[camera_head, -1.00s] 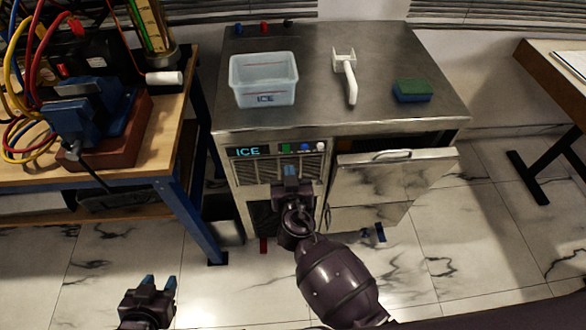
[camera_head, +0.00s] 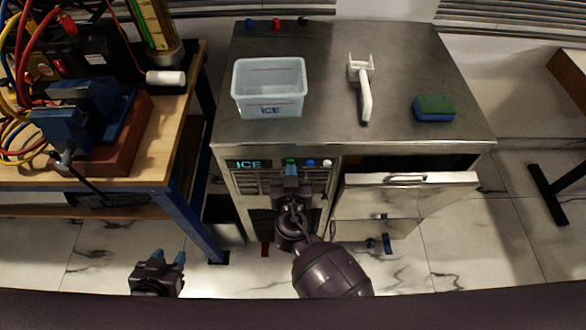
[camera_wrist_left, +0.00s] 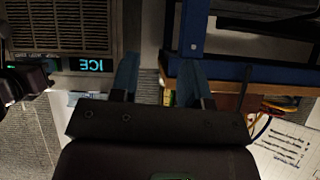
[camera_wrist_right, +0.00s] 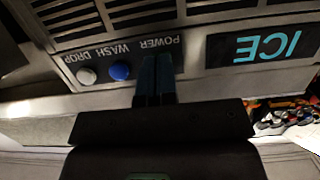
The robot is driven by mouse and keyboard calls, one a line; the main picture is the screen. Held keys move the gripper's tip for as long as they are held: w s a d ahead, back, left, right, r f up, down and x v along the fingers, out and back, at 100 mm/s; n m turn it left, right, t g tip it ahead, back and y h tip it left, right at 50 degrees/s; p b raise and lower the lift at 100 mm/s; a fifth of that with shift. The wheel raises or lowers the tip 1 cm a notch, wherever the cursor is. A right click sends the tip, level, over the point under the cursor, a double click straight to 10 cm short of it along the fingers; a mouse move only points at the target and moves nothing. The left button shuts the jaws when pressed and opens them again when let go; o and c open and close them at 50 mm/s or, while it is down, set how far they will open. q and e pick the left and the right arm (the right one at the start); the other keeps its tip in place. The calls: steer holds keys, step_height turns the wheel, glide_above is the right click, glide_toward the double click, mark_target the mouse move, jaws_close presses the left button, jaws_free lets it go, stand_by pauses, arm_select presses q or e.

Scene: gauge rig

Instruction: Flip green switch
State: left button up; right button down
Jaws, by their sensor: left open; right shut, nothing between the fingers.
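The green switch (camera_head: 290,162) sits on the ice machine's front panel, right of the lit ICE display (camera_head: 248,163). My right gripper (camera_head: 291,172) is shut and empty, with its blue fingertips just below the switch in the head view. In the right wrist view its fingertips (camera_wrist_right: 157,70) are at the POWER label and hide the switch; I cannot tell if they touch it. The blue button (camera_wrist_right: 120,71) and white button (camera_wrist_right: 87,76) show beside them. My left gripper (camera_head: 170,258) is open and empty, low over the floor at the left.
The ice machine's top (camera_head: 330,60) holds a clear bin (camera_head: 270,90), a white scoop (camera_head: 363,90) and a sponge (camera_head: 434,108). A workbench (camera_head: 180,120) with a blue vise (camera_head: 75,115) stands at the left.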

arm_select(q)
steer(key=shift+s+f, duration=0.1)
steer(key=shift+s, duration=0.05)
step_height(320, 180, down, 10)
steer(key=m+g+b, duration=0.1)
steer(key=b, duration=1.3)
steer(key=shift+s+d+f, duration=0.15)
steer(key=shift+d+f, duration=0.05)
steer(key=shift+d, duration=0.15)
arm_select(e)
steer(key=shift+w+f+t, duration=0.15)
steer(key=shift+f+t, duration=0.05)
steer(key=shift+t, duration=0.45)
steer(key=shift+w+f+t, duration=0.15)
steer(key=shift+f+t, duration=0.05)
steer(key=shift+t, duration=0.45)
arm_select(q)
steer(key=shift+s, duration=0.1)
